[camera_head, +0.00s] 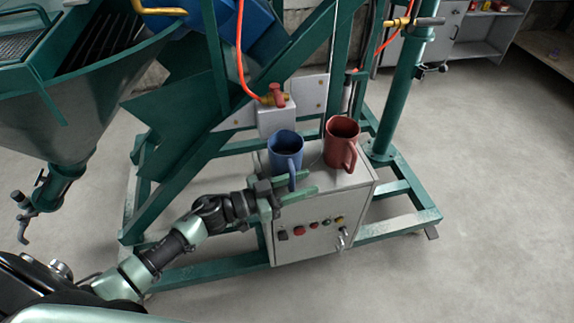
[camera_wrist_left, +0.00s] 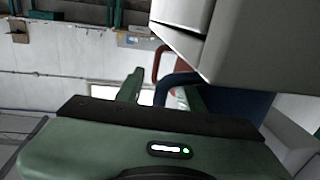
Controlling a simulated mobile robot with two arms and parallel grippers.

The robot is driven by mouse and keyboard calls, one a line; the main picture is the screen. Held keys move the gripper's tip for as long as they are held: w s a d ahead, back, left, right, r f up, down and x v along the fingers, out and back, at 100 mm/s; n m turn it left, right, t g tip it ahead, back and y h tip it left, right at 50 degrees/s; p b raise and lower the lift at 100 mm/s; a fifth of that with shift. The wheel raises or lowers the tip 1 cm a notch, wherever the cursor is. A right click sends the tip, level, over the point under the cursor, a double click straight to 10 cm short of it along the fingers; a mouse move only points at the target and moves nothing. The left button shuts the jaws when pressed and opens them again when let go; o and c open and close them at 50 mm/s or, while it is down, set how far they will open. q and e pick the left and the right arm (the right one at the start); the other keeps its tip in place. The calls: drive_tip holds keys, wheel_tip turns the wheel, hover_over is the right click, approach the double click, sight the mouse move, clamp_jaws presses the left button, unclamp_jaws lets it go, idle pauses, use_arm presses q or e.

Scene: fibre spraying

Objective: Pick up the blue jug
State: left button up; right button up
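The blue jug (camera_head: 286,148) stands upright on top of the grey control box, its handle towards me. My left gripper (camera_head: 309,182) is at the handle, with its two green fingers apart. In the left wrist view the blue jug (camera_wrist_left: 238,104) is partly hidden behind the gripper's body. Its curved handle shows beside the right-hand finger of my left gripper (camera_wrist_left: 158,90). Whether the fingers touch the handle I cannot tell. My right gripper is not in view.
A red jug (camera_head: 342,142) stands right of the blue one on the control box (camera_head: 322,232), which has buttons on its front. A green frame (camera_head: 402,222) surrounds the box. Open floor lies to the right.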

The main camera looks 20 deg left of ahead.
use_arm(q)
drive_tip(key=shift+w, duration=0.1)
clamp_jaws()
idle(1.3)
drive_tip(key=shift+r, duration=0.1)
